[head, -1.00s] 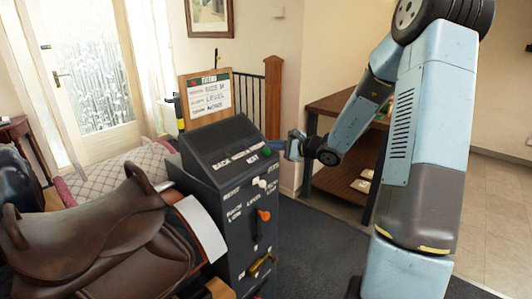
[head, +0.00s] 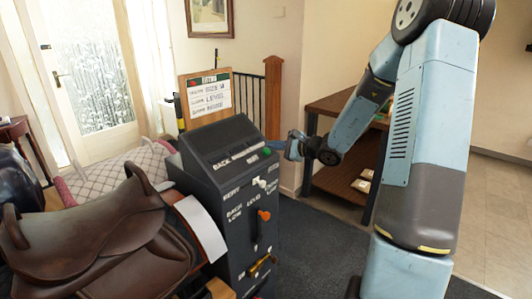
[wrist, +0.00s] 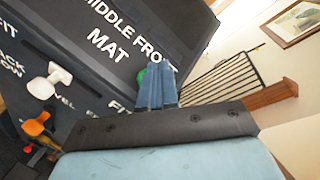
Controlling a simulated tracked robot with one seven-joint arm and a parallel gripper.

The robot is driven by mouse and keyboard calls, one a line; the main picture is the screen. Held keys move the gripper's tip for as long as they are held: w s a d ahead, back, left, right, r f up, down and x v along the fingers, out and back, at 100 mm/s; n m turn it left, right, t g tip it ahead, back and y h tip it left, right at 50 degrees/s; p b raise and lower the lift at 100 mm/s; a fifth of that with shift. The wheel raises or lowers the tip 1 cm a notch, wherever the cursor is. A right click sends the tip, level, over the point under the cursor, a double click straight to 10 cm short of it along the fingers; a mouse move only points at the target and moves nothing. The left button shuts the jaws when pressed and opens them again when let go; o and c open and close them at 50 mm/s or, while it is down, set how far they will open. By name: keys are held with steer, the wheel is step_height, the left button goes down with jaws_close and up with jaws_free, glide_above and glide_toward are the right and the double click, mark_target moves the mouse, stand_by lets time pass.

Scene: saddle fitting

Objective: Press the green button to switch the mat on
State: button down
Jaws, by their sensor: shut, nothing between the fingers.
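In the wrist view the green button (wrist: 141,77) shows as a small green patch, mostly hidden behind my fingers, near the word MAT. My gripper (head: 280,147) is shut and empty, with its blue fingertips close to the button from the right. My gripper also shows in the wrist view (wrist: 156,72), fingers together over the button's right part. I cannot tell whether they touch it.
The box front carries a white knob (head: 260,183), an orange-red knob (head: 264,215) and a yellow-brown handle (head: 262,264). A brown saddle (head: 100,235) stands left of the box. A board with a written list (head: 205,95) stands behind. A wooden shelf (head: 340,150) is behind my arm.

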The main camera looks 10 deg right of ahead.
steer(key=shift+w+a+f, duration=0.1)
steer(key=shift+f, duration=0.05)
steer(key=shift+w+f, duration=0.1)
steer(key=shift+f, duration=0.05)
stand_by(0.4)
steer(key=shift+w+a+f, duration=0.2)
steer(key=shift+f, duration=0.25)
stand_by(0.9)
steer(key=shift+r, duration=0.15)
steer(key=shift+s+d+r, duration=0.3)
steer(key=shift+s+r, duration=0.15)
steer(key=shift+r, duration=0.25)
step_height(320, 180, up, 5)
steer(key=s+d, duration=0.2)
steer(key=shift+s, duration=0.35)
stand_by(0.3)
stand_by(1.5)
